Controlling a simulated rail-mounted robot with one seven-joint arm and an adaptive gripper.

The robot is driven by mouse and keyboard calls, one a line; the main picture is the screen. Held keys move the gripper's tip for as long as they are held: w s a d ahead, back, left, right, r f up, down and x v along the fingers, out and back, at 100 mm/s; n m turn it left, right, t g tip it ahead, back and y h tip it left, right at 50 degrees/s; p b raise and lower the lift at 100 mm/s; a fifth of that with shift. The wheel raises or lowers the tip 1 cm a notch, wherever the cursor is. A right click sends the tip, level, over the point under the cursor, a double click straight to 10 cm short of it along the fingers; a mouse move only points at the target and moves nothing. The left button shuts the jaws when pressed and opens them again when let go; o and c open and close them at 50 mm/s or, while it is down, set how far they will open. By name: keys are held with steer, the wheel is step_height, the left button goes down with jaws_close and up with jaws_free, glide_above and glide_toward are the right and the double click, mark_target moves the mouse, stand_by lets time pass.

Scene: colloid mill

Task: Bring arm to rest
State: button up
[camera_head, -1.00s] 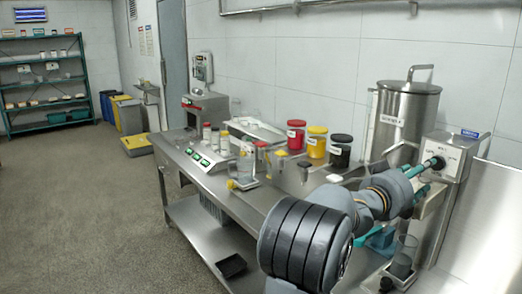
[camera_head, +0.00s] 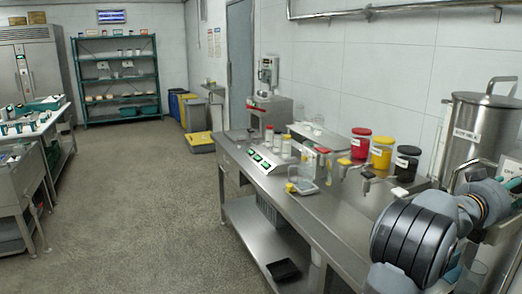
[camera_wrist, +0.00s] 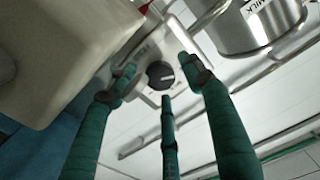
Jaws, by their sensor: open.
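My gripper (camera_wrist: 158,72) is open, with its green fingers spread around a round black knob (camera_wrist: 160,74) on a pale control box (camera_wrist: 146,58) in the wrist view. The fingers look empty, and I cannot tell whether any fingertip touches the knob. In the head view my arm reaches to the right edge, where only a bit of teal gripper (camera_head: 514,184) shows.
A steel tank (camera_head: 483,130) labelled MILK stands behind my arm. The steel bench (camera_head: 300,205) holds red, yellow and black jars, scales and glassware. A shelf rack (camera_head: 117,80) and bins stand far back. The floor (camera_head: 150,210) at left centre is clear.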

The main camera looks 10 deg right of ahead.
steer(key=v, duration=1.1)
steer(key=shift+s+a, duration=0.15)
steer(key=shift+a, duration=0.1)
steer(key=x, duration=1.1)
steer(key=shift+w+d+f+m+b, duration=0.2)
steer(key=shift+w+d+m+b, duration=0.05)
steer(key=shift+d+m+b, duration=0.15)
steer(key=shift+m, duration=0.8)
steer(key=m, duration=0.1)
steer(key=m+b, duration=0.1)
steer(key=m, duration=0.1)
steer(key=shift+s+a+r, duration=0.1)
steer(key=shift+a+r, duration=0.05)
steer(key=shift+a, duration=0.15)
steer(key=m, duration=0.2)
steer(key=m+b, duration=0.1)
steer(key=shift+d+m, duration=0.2)
steer(key=shift+m, duration=0.2)
steer(key=m+b, duration=0.1)
steer(key=m, duration=0.2)
steer(key=shift+a, duration=0.1)
steer(key=m, duration=0.4)
steer(key=shift+m+b, duration=0.3)
steer(key=shift+b, duration=0.1)
steer(key=m, duration=0.5)
steer(key=shift+m, duration=0.4)
steer(key=shift+r, duration=0.1)
